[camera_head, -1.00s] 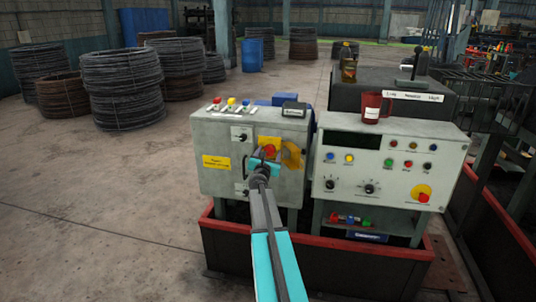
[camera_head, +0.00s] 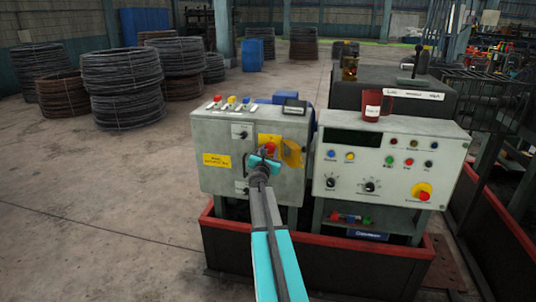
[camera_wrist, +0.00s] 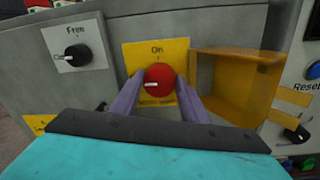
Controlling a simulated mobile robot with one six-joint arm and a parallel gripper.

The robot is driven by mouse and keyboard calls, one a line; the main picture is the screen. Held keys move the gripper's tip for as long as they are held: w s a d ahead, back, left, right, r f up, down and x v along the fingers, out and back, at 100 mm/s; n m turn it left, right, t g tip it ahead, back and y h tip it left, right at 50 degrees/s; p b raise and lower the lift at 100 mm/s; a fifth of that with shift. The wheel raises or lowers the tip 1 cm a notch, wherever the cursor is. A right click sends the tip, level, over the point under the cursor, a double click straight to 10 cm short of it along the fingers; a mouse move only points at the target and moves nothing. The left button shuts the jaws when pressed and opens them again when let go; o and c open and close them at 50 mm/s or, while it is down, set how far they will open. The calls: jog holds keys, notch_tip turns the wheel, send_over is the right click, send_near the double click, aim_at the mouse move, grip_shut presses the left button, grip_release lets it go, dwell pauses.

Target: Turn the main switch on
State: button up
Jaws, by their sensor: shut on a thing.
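The main switch, a red round knob (camera_wrist: 159,78), sits on a yellow plate (camera_wrist: 133,60) marked "On" at the top. In the head view the red knob (camera_head: 270,148) shows on the front of the left grey cabinet. My gripper (camera_wrist: 158,92) has one finger on each side of the knob and is shut on it. A small white mark shows on the knob's left side. A yellow cover (camera_wrist: 232,85) stands swung open to the right of the plate. My gripper (camera_head: 266,162) hides the lower part of the plate in the head view.
A black selector knob (camera_wrist: 76,54) on a white plate is at the upper left. The right control panel (camera_head: 390,165) carries several buttons and knobs. A red-rimmed base (camera_head: 330,245) lies below the cabinets.

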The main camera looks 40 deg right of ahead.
jog(key=shift+d+m+b, duration=0.2)
jog(key=shift+m+b, duration=0.2)
jog(key=shift+b, duration=0.25)
jog(key=m+b, duration=0.2)
jog(key=b, duration=0.1)
jog(key=m+b, duration=0.1)
jog(key=b, duration=0.2)
jog(key=shift+s+d+f+m, duration=0.1)
jog(key=shift+s+f+m, duration=0.1)
jog(key=shift+m, duration=0.2)
jog(key=m+b, duration=0.4)
jog(key=b, duration=0.3)
jog(key=shift+f+m+h+b, duration=0.1)
jog(key=shift+m+h+b, duration=0.25)
jog(key=shift+m+h, duration=0.05)
jog(key=m+b, duration=0.2)
jog(key=b, duration=0.2)
jog(key=m+b, duration=0.3)
jog(key=b, duration=0.1)
jog(key=shift+w+f+m+g+h, duration=0.1)
jog(key=shift+m+g+h, duration=0.2)
jog(key=m+b, duration=0.3)
jog(key=b, duration=0.1)
jog(key=shift+r, duration=0.2)
jog(key=o, duration=0.9)
jog(key=shift+o, duration=0.8)
